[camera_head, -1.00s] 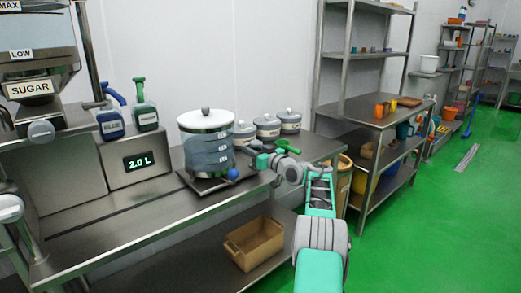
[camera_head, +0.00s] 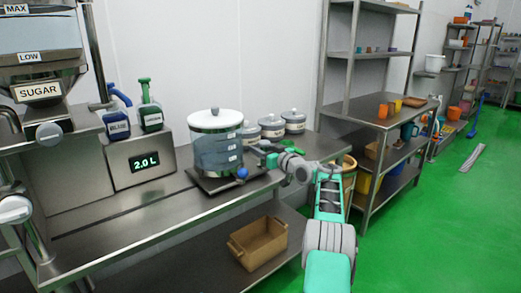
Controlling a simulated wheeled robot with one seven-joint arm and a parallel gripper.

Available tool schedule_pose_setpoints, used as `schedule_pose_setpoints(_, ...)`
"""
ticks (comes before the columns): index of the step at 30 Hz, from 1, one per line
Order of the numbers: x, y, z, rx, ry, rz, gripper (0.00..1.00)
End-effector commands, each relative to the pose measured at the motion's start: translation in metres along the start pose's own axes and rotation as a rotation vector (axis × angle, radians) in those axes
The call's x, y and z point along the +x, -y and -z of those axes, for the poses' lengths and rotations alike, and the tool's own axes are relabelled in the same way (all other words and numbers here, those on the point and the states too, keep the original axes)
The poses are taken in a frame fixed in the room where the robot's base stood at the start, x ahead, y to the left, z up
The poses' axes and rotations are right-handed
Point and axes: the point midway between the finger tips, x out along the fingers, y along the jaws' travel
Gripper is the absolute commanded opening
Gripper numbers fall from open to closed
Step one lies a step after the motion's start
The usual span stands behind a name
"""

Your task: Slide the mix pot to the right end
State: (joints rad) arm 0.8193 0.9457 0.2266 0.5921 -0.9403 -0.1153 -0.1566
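Several lidded grey canisters (camera_head: 271,130) stand behind the pot. A tan crate (camera_head: 258,243) sits on the lower shelf.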

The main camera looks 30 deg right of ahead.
Motion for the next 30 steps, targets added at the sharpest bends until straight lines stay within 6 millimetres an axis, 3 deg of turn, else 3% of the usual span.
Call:
schedule_pose_setpoints(8,-0.008,-0.001,0.0,0.0,0.001,0.0,0.45)
schedule_pose_setpoints(19,-0.072,-0.001,0.0,0.001,0.0,-0.002,0.45)
schedule_pose_setpoints(30,-0.078,0.0,0.0,0.0,0.0,0.0,0.45)
